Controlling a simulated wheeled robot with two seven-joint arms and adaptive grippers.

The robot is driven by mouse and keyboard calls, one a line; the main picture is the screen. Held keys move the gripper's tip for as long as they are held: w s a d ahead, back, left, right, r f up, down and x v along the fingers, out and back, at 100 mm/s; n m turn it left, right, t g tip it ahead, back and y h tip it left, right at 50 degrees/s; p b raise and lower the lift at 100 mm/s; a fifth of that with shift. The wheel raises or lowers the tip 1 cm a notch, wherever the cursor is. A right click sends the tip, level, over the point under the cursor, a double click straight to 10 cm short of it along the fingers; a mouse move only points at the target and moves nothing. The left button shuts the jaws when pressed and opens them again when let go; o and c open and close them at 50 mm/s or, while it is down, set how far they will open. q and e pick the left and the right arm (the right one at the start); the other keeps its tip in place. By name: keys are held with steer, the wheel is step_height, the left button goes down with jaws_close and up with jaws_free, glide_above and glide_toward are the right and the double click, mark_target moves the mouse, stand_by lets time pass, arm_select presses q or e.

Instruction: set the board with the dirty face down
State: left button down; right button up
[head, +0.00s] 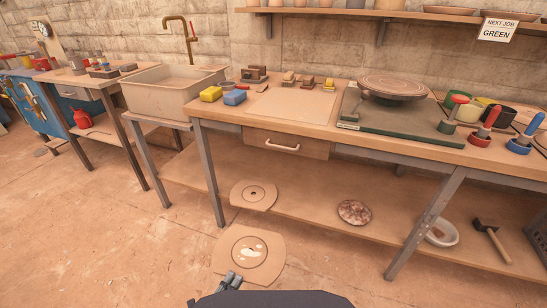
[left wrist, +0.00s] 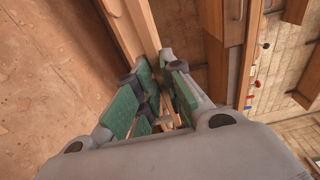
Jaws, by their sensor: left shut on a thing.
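A wooden board (head: 262,250) with rounded sides shows low in the head view. It has a ring, a small dark spot at the middle and pale smears on the face toward me. My left gripper (head: 231,279) is at its lower edge, shut on it. In the left wrist view the green-padded fingers of the left gripper (left wrist: 162,82) are close together, and a wooden strip seen nearly edge-on (left wrist: 136,30) runs up from them; I cannot tell for sure that it is the board. The board's other face is hidden. My right gripper is in neither view.
A similar plate (head: 264,203) and a mottled disc (head: 354,212) lie on the lower shelf. A sink (head: 160,95) stands left.

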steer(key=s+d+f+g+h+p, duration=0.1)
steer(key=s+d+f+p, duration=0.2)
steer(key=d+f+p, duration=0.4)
arm_select(q)
steer(key=w+a+r+n+y+p, duration=0.1)
steer(key=r+p, duration=0.5)
steer(key=r, duration=0.6)
steer(key=w+a+r+n+t+y+p, duration=0.1)
steer(key=w+a+r+y+p, duration=0.3)
steer(key=r, duration=0.9)
steer(key=w+a+r+n+y+p, duration=0.2)
steer(key=r+p, duration=0.5)
steer(key=r, duration=0.5)
steer(key=shift+w+a+r+n+t+y+p, duration=0.25)
steer(key=shift+w+a+n+t+y+p, duration=0.15)
steer(key=shift+a+n, duration=0.2)
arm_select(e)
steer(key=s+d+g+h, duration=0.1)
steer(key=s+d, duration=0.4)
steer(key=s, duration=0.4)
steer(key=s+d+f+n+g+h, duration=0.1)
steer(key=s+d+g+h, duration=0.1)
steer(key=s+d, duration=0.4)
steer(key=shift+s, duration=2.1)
arm_select(q)
steer(key=shift+r, duration=0.1)
